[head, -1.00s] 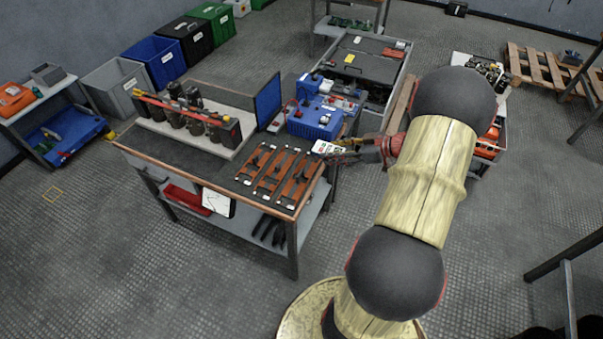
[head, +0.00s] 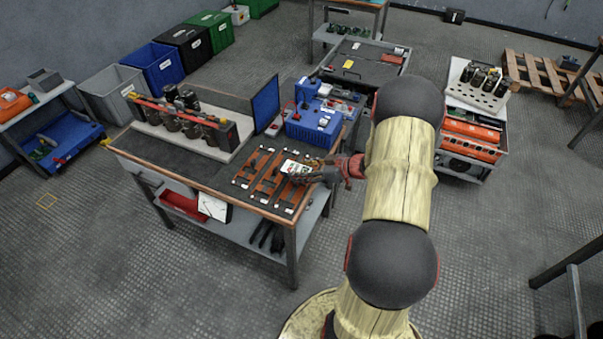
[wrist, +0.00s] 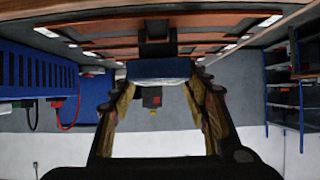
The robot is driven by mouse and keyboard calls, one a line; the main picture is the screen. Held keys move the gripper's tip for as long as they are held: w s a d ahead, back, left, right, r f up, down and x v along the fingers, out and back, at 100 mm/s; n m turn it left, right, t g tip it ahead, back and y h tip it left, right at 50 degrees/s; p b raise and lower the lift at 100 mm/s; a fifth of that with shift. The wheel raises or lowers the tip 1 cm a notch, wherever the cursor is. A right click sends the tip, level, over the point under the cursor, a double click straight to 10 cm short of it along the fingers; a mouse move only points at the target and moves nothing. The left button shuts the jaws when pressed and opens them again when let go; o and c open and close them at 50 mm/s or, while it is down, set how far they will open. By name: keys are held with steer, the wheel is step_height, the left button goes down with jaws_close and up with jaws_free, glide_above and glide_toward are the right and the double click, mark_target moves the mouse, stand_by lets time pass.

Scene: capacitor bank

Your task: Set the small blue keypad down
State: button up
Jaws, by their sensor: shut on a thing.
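The small keypad shows a pale face with dark and coloured marks in the head view (head: 296,167). In the wrist view its blue body (wrist: 160,69) sits between my two fingertips. My gripper (head: 312,172) is shut on it, and the fingers also show in the wrist view (wrist: 160,84). The keypad is over the right part of the orange-brown bar rack (head: 262,178) on the workbench. I cannot tell whether its underside touches the rack, as it is hidden.
The workbench (head: 150,158) also carries a row of dark capacitors (head: 185,128) at the back left. A blue box (head: 315,121) with leads and an upright blue panel (head: 265,104) stand behind the rack. Bare dark mat shows left of the rack.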

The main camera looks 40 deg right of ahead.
steer(key=shift+f+b, duration=0.55)
steer(key=shift+b, duration=0.05)
steer(key=o, duration=1.2)
steer(key=shift+r, duration=0.15)
steer(key=shift+r+p, duration=0.4)
steer(key=shift+p, duration=0.45)
steer(key=p+v, duration=0.2)
steer(key=v, duration=0.9)
steer(key=shift+s+d+p, duration=0.15)
steer(key=shift+s+p, duration=0.15)
steer(key=shift+s, duration=0.15)
